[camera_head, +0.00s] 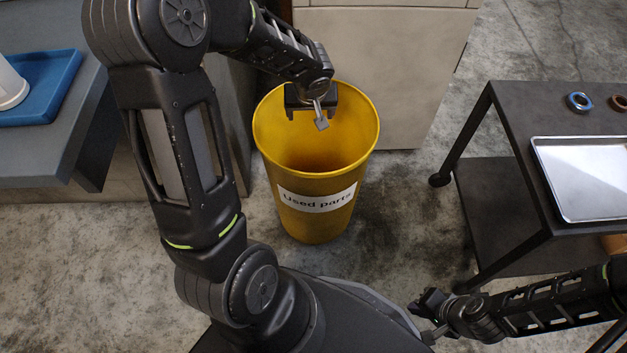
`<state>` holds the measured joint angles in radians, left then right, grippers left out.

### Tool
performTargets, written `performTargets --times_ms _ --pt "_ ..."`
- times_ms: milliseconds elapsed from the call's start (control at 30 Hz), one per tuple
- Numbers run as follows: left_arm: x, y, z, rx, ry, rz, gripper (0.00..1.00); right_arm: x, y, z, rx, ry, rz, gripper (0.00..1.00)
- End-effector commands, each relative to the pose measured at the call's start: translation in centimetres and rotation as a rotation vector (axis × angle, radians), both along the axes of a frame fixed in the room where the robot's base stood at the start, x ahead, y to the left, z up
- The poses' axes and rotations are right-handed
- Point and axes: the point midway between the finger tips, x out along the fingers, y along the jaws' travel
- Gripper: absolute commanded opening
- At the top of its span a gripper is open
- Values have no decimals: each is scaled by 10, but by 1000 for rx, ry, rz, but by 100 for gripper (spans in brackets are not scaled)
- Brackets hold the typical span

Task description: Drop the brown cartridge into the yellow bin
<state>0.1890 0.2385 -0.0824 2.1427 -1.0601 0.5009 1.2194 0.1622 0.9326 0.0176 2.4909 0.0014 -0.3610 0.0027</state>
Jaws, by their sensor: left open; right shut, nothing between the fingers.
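The yellow bin (285,170), labelled "Used parts", stands upright on the floor in the middle of the head view. My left gripper (313,112) hangs over its open mouth, pointing down with its fingers apart and nothing seen between them. The bin's inside looks darker brown-orange low down; I cannot tell whether the brown cartridge lies there. I do not clearly see the cartridge anywhere. My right gripper (428,318) is low at the bottom right, away from the bin, shut and empty.
A dark cart (515,105) at the right carries a metal tray (585,180), a blue ring (579,102) and a brown ring (618,103). A brown-orange object (613,243) shows partly below the cart top. A blue tray (45,85) lies on the left bench.

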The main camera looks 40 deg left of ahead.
Motion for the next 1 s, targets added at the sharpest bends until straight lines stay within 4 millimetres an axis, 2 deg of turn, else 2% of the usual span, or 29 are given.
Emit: performTargets --times_ms 167,400,533,1000 --pt "-4 -3 15 0 -2 1 77 -1 1 6 1 2 2 0" --pt "-16 -13 53 -1 -3 -2 77 -4 4 17 6 7 10 0" --pt "-21 -16 67 -1 -3 0 77 -5 5 21 7 9 13 0" --pt "-23 -18 71 0 0 -1 77 -6 5 21 9 10 13 0"
